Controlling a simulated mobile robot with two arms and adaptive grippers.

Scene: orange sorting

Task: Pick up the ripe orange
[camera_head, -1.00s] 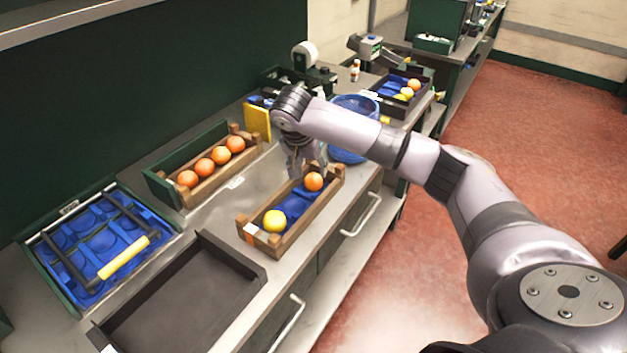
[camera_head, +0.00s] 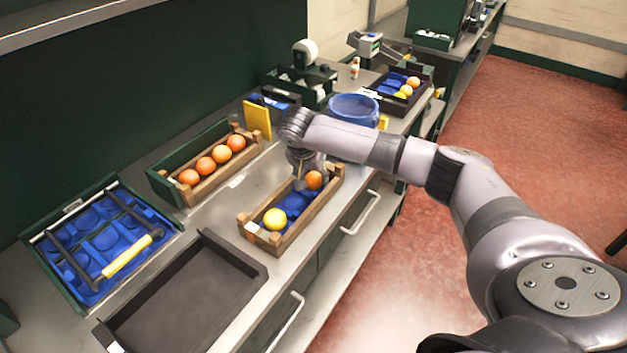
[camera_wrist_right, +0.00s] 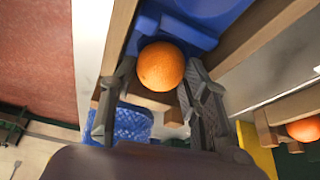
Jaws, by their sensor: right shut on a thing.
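The ripe orange (camera_head: 314,180) sits at the far end of the small wooden crate (camera_head: 287,239). It also shows in the right wrist view (camera_wrist_right: 160,67), between the two fingers. My right gripper (camera_wrist_right: 161,80) is shut on the orange, with a finger on each side. In the head view the right gripper (camera_head: 308,177) is low at the crate's far end, partly hiding the orange. A yellow fruit (camera_head: 275,219) lies at the near end of the same crate, on a blue liner. My left gripper is not in view.
A green-backed crate (camera_head: 165,190) with several oranges stands to the left. A dark empty tray (camera_head: 190,300) and a blue-lined crate (camera_head: 110,235) are nearer. A blue basket (camera_head: 352,110) stands behind my right arm.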

